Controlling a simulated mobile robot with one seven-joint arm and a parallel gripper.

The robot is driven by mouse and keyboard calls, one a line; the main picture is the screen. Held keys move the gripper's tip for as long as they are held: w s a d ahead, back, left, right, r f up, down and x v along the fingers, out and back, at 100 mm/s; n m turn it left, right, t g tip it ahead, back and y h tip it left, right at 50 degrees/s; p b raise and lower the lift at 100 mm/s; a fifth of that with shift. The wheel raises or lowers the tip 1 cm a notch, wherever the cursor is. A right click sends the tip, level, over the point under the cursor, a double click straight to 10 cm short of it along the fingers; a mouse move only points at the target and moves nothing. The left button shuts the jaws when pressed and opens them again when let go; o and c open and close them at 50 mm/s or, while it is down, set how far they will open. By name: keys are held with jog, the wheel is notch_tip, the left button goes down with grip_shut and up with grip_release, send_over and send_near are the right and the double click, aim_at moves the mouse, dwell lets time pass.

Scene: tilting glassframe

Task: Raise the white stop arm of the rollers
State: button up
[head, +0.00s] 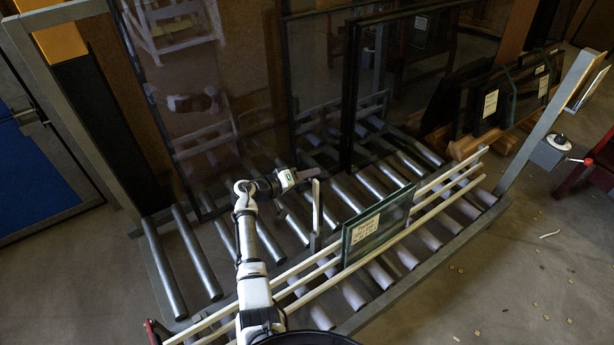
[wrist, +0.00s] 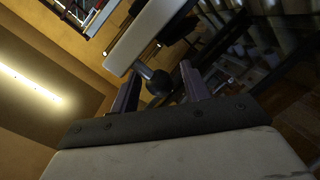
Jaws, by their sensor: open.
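The white stop arm (head: 316,208) stands roughly upright among the rollers in the head view, its upper end close to my gripper (head: 308,173). In the wrist view a white bar (wrist: 150,36), which looks like this stop arm, runs diagonally across the top. A round black knob (wrist: 159,83) on a short stem projects from its lower end. The two dark fingers of my gripper (wrist: 160,76) are apart, one on each side of the knob. The knob appears between the fingers; I cannot tell whether either finger touches it.
Metal rollers (head: 180,262) fill the frame bed. White rails (head: 440,197) run along its front, with a labelled glass pane (head: 378,228) leaning there. Large dark-framed panes (head: 350,90) stand behind my gripper.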

grip_shut()
jog(key=shift+w+a+f+b, duration=0.25)
jog(key=shift+w+f+b, duration=0.15)
jog(key=shift+b, duration=0.25)
jog(key=shift+w+a+f+n+b, duration=0.1)
jog(key=shift+w+a+n+b, duration=0.6)
jog(key=shift+w+b, duration=0.35)
jog(key=shift+s, duration=0.15)
grip_release()
